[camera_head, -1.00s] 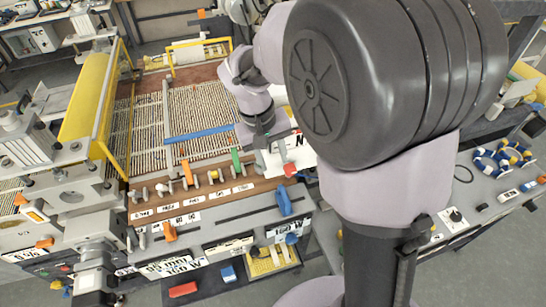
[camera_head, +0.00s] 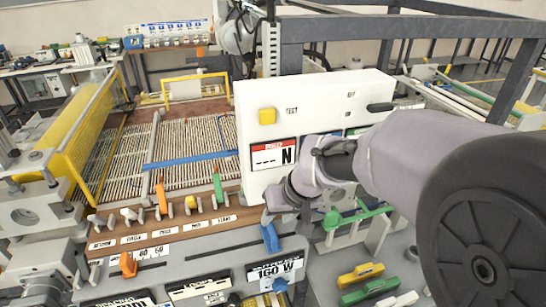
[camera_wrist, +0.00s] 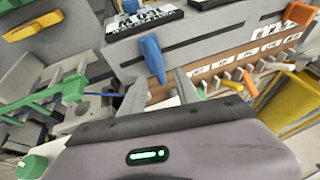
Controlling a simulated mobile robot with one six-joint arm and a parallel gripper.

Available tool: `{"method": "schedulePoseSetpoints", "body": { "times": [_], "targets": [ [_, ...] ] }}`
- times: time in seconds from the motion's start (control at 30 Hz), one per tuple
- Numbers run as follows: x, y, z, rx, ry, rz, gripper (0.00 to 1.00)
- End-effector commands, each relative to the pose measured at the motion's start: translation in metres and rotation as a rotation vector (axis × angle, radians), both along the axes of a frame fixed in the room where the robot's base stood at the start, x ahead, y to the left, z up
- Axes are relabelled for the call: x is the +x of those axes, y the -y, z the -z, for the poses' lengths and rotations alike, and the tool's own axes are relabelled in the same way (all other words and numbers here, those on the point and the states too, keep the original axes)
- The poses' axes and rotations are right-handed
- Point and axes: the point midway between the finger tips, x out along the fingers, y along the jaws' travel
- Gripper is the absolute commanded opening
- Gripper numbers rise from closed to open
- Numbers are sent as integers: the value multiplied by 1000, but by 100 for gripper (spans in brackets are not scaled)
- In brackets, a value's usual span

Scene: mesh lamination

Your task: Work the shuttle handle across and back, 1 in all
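Which control is the shuttle handle is not marked legibly. A blue handle (camera_head: 270,238) stands on the front panel of the loom-like machine, at the right end of a slot. My gripper (camera_head: 278,205) is just above and behind it. In the wrist view the blue handle (camera_wrist: 152,57) lies just beyond the two grey fingers of my gripper (camera_wrist: 160,90). The fingers are apart and nothing shows held between them. An orange handle (camera_head: 128,264) stands at the left of the same panel. Contact with the blue handle cannot be told.
Orange, green and pale levers (camera_head: 217,187) line a brown strip behind the panel. A white tester box (camera_head: 250,115) stands close behind my gripper. A green-handled device (camera_head: 355,215) is to the right. A blue bar (camera_head: 190,160) crosses the mesh bed.

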Motion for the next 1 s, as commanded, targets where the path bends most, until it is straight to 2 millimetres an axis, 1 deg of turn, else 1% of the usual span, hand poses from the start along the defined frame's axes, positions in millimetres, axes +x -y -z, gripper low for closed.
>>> {"method": "schedulePoseSetpoints", "body": {
  "times": [0.03, 0.1, 0.2, 0.3, 0.53, 0.57, 0.6, 0.67, 0.7, 0.73, 0.77, 1.0],
  "targets": [
    [3, -3, 13, 0, -3, 0, 38],
    [7, -7, 23, 0, -3, -1, 38],
    [10, -10, 32, 1, -2, 0, 38],
    [12, -11, 36, 0, -1, 1, 38],
    [13, -11, 36, 0, 0, 0, 38],
    [13, -11, 36, 0, 0, 0, 36],
    [13, -11, 36, 0, -1, 1, 28],
    [13, -11, 36, 0, -1, 1, 16],
    [13, -11, 36, 0, -1, 1, 8],
    [13, -11, 36, 0, -1, 1, 3],
    [13, -11, 36, 0, -1, 1, 0],
    [13, -11, 36, 0, -1, 1, 0]
  ]
}}
